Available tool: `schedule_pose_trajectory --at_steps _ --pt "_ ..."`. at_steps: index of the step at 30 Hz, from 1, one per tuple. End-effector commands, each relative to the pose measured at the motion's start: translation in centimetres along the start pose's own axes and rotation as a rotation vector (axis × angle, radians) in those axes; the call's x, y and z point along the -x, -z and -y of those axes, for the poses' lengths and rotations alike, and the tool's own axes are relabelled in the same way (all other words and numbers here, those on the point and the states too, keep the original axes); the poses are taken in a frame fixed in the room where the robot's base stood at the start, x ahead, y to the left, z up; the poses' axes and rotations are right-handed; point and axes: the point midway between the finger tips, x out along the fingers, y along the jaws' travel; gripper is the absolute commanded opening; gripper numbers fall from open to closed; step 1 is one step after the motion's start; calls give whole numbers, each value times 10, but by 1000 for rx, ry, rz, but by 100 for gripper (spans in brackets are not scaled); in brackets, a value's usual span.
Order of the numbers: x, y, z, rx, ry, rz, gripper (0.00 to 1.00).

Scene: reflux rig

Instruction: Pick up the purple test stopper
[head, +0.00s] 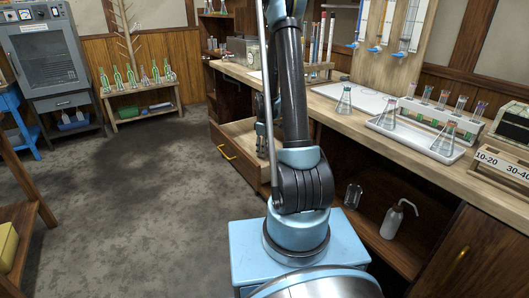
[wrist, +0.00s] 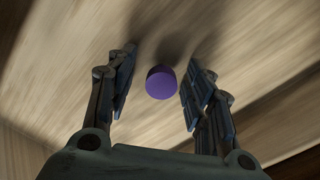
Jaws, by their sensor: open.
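The purple test stopper (wrist: 161,82) shows in the wrist view as a short round purple piece on a pale wooden surface. My gripper (wrist: 158,62) is open, with one finger on each side of the stopper. The right finger looks close to it and the left finger is farther off; I cannot tell whether either touches. In the head view the stopper is not visible, and my arm covers part of the open drawer (head: 226,149).
The drawer sticks out from the wooden counter (head: 330,90). Flasks, a white tray (head: 413,139) and a rack of tubes stand on the counter. A wash bottle (head: 392,222) stands on the shelf below. The grey floor (head: 140,200) at left is clear.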

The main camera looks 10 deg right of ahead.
Motion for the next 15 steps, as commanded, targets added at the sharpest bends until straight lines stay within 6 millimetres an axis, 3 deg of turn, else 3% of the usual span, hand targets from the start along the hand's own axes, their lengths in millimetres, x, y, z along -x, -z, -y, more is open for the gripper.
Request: schedule_pose_trajectory --at_steps 7,13,15 --pt "-1 0 0 0 0 0 48" --pt "-1 0 0 0 0 0 13" --pt "-1 0 0 0 0 0 12"
